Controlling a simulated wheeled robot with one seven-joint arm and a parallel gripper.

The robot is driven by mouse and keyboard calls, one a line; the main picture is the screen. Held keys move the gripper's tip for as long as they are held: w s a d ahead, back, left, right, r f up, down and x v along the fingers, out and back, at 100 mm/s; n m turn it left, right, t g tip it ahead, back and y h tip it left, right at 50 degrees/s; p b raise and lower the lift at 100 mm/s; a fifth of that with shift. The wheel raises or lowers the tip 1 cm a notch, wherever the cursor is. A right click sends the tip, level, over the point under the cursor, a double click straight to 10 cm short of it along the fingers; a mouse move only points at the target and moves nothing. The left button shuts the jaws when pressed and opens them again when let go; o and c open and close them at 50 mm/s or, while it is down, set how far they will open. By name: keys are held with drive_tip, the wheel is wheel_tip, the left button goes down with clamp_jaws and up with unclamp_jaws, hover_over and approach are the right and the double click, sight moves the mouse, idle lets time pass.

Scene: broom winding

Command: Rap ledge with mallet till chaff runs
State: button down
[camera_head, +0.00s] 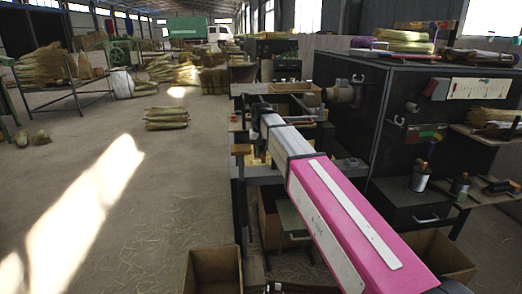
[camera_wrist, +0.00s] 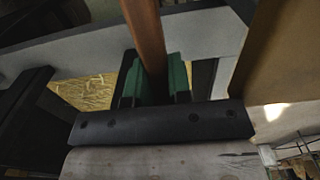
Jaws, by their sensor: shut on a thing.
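In the wrist view my gripper (camera_wrist: 155,80) is shut on a reddish-brown wooden handle (camera_wrist: 147,35), held between its green pads; I take it for the mallet's. The handle runs out of the top of that view. In the head view my gripper (camera_head: 258,128) is over the near left end of the workbench. A small wooden block (camera_head: 240,149) shows just left of it, possibly the mallet head. A pale grey strip (camera_wrist: 205,32) crosses behind the handle in the wrist view; I cannot tell if it is the ledge. Yellow straw or chaff (camera_wrist: 92,90) shows beneath it.
A dark cabinet (camera_head: 345,100) stands right of my arm. Cardboard boxes (camera_head: 212,270) sit on the floor below the bench. A brown board (camera_wrist: 272,55) is at right in the wrist view. Straw bundles (camera_head: 166,118) lie to the left; much of the left floor is clear.

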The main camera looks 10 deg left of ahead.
drive_tip(key=shift+f, duration=2.65)
wheel_tip(320, 180, up, 8)
drive_tip(key=shift+f, duration=1.4)
wheel_tip(320, 180, down, 6)
drive_tip(key=shift+r, duration=0.25)
